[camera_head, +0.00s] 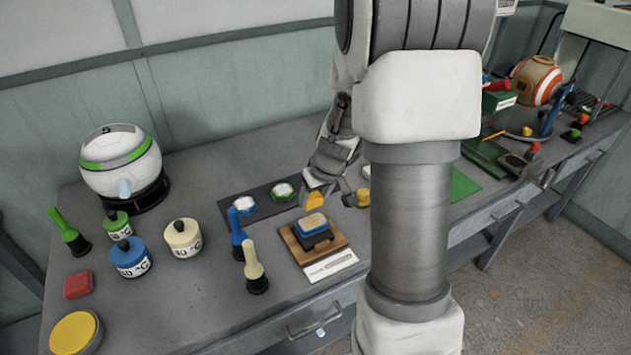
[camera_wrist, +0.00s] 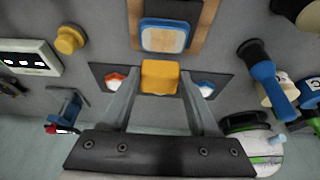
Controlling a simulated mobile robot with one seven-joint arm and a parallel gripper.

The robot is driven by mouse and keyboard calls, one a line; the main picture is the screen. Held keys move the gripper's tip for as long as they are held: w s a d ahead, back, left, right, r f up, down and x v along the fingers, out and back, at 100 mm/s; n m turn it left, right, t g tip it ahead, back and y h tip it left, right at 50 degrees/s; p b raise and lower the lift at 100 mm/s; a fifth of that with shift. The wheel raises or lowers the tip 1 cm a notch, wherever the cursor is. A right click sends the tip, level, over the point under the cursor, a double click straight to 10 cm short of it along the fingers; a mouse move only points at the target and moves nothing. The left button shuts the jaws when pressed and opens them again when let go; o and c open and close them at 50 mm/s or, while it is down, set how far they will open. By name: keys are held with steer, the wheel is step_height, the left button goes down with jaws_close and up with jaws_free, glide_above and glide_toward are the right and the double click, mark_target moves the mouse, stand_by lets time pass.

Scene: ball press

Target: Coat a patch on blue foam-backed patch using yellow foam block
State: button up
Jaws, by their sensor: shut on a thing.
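My gripper (camera_wrist: 160,88) is shut on the yellow foam block (camera_wrist: 160,76), held between the fingertips in the wrist view. In the head view the yellow block (camera_head: 314,200) shows under my gripper (camera_head: 322,185). The blue foam-backed patch (camera_head: 311,224) lies on a wooden board (camera_head: 297,248), just in front of the block in the head view. The patch has a pale tan top with a blue edge; it also shows in the wrist view (camera_wrist: 163,38). The block looks apart from the patch, over the dark mat.
A dark mat (camera_head: 265,207) holds hexagonal pads. Blue (camera_head: 237,225) and cream (camera_head: 253,262) handled tools stand left of the board. Labelled pots (camera_head: 183,238), a white-green ball (camera_head: 120,160) and a yellow round item (camera_head: 73,332) stand farther left. A white label (camera_head: 330,266) lies before the board.

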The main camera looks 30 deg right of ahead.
steer(key=shift+r+p, duration=0.8)
steer(key=shift+r, duration=0.6)
steer(key=shift+w+f, duration=0.1)
steer(key=b, duration=0.2)
steer(key=shift+w+a+f+b, duration=0.15)
steer(key=shift+w+f+b, duration=0.1)
steer(key=shift+w+b, duration=0.45)
steer(key=shift+b, duration=0.8)
steer(key=shift+w+r+b, duration=0.15)
steer(key=shift+r+b, duration=0.05)
steer(key=shift+b, duration=0.35)
steer(key=shift+f, duration=0.1)
